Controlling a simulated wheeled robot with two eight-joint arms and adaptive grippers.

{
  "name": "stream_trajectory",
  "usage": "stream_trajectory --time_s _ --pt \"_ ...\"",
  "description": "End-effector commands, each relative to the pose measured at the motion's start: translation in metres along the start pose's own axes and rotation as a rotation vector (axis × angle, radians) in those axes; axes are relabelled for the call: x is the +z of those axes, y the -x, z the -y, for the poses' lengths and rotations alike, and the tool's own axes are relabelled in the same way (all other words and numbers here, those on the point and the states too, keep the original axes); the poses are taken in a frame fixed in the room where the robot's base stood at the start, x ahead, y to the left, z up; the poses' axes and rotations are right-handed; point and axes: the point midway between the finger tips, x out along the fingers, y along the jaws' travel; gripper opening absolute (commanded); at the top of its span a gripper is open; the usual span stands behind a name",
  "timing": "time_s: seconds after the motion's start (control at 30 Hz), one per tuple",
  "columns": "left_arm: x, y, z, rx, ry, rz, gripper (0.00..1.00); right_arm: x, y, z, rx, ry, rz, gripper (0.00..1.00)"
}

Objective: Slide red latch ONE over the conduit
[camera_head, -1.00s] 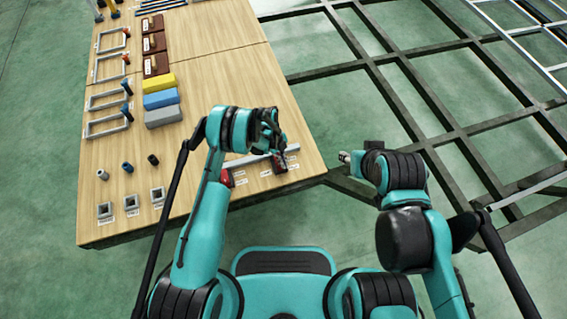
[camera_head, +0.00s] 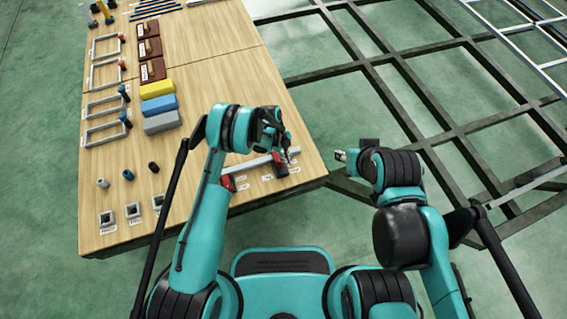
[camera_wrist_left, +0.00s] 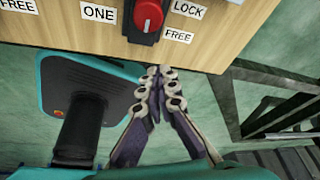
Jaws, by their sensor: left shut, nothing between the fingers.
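A red latch (camera_head: 279,164) on a dark base stands at the table's front right, beside the pale conduit bar (camera_head: 250,163). In the left wrist view, the red knob (camera_wrist_left: 148,14) is next to labels ONE, LOCK and FREE. A second red latch (camera_head: 228,183) is at the bar's left end. My left gripper (camera_head: 288,152) is over the right latch area in the head view; in the wrist view its closed fingertips (camera_wrist_left: 156,73) are empty, below the knob and apart from it in the picture. My right gripper (camera_head: 341,156) is off the table's right side; its fingers are too small to read.
The wooden table (camera_head: 215,75) holds coloured blocks (camera_head: 158,104), grey frames and small square sockets (camera_head: 133,210) at the left. The dark chassis frame (camera_head: 400,75) lies to the right. The table's middle is clear.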

Motion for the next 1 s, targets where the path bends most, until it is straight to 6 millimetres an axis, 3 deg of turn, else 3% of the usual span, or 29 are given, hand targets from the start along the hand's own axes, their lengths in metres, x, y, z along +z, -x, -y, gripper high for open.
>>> stream_trajectory --time_s 0.03,0.1,0.33,1.0 --pt "-0.002 0.017 0.0 0.0 -0.001 -0.001 0.0 -0.007 0.009 0.0 0.0 0.0 -0.001 0.4" --pt "-0.002 0.032 0.0 0.0 -0.001 -0.001 0.0 -0.01 0.013 0.0 0.0 0.0 -0.001 0.4" --pt "-0.002 0.063 0.001 0.001 -0.002 -0.002 0.0 -0.016 0.021 0.0 0.0 0.0 0.0 0.4" --pt "-0.001 0.069 0.001 0.001 -0.003 -0.002 0.0 -0.016 0.022 0.0 0.0 0.0 0.0 0.4"
